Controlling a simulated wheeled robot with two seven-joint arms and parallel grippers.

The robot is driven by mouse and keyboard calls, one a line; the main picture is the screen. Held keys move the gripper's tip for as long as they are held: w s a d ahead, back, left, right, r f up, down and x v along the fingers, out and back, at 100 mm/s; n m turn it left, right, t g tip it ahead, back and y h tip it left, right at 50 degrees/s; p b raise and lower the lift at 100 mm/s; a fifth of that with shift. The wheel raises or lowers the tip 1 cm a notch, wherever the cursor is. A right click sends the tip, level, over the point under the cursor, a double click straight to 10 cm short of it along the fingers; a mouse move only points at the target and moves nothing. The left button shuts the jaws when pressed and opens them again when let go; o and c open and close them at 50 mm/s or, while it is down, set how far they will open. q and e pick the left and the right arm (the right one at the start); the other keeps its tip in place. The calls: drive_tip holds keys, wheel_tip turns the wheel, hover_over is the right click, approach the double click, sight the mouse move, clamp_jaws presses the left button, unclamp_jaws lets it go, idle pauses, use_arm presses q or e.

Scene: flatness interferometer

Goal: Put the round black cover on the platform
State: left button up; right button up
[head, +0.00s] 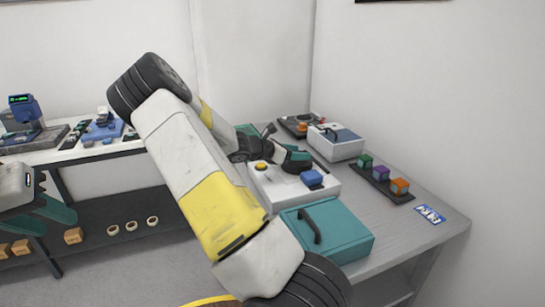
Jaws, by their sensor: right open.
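The platform is not clear either. A white instrument (329,196) with a yellow round knob (260,166) and a blue block (312,178) stands on the grey bench, partly behind my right arm. My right gripper (296,158), with dark and teal fingers, is open just above the back of this instrument. I see nothing held in it. My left gripper (48,212) is at the left edge, away from the bench. Its jaw opening cannot be judged.
A teal case (345,240) with a black handle sits at the front of the grey bench (425,240). Behind are a white box (338,150) and a dark tray (372,185) of coloured cubes. A blue card (430,214) lies right. A second table (90,152) stands left.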

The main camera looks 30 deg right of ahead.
clamp_jaws()
drive_tip(key=shift+r, duration=0.1)
idle(0.3)
